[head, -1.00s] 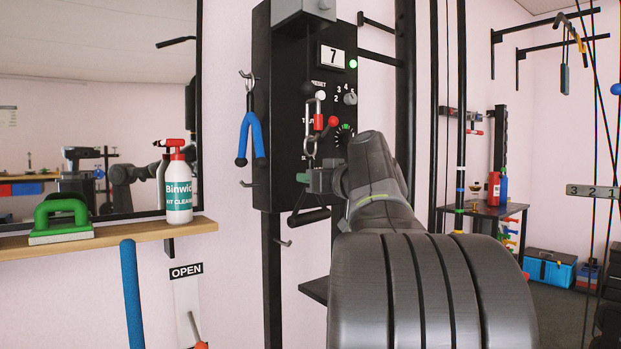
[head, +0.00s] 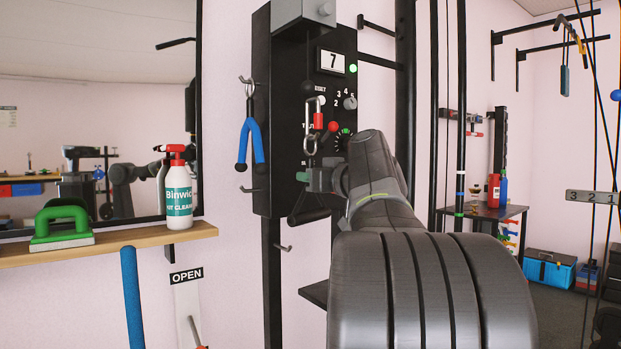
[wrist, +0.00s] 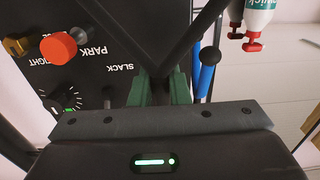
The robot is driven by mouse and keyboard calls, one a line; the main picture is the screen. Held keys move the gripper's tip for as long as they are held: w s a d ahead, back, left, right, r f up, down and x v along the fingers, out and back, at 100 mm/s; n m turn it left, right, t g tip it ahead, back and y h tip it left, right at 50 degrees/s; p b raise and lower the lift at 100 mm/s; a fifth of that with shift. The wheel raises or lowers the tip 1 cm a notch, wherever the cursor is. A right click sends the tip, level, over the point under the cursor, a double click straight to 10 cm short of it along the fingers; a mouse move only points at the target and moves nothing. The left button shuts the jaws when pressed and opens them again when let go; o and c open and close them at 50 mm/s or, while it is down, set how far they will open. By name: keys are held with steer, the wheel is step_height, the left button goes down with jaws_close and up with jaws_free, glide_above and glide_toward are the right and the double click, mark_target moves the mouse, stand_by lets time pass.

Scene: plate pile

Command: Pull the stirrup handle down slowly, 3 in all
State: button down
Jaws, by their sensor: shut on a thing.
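The black stirrup handle (head: 309,216) hangs in front of a black wall panel, below a metal carabiner (head: 318,107) with a red sleeve. My gripper (head: 318,180) is shut at the top of the handle, where its two side bars meet. In the wrist view the green jaws of my gripper (wrist: 160,88) close on the handle's dark bars (wrist: 143,42), which spread away in a V. The handle's crossbar is only partly seen in the head view. My wrist hides part of the panel.
A shelf (head: 120,241) holds a spray bottle (head: 178,195) and a green-handled block (head: 62,220).

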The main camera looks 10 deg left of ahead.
mark_target(310, 137)
steer(key=shift+r+p, duration=0.7)
steer(key=shift+r, duration=0.25)
steer(key=shift+r+p, duration=0.8)
steer(key=shift+r, duration=0.4)
steer(key=shift+r+p, duration=0.8)
steer(key=shift+r, duration=0.45)
steer(key=shift+r+p, duration=0.85)
steer(key=shift+r, duration=0.2)
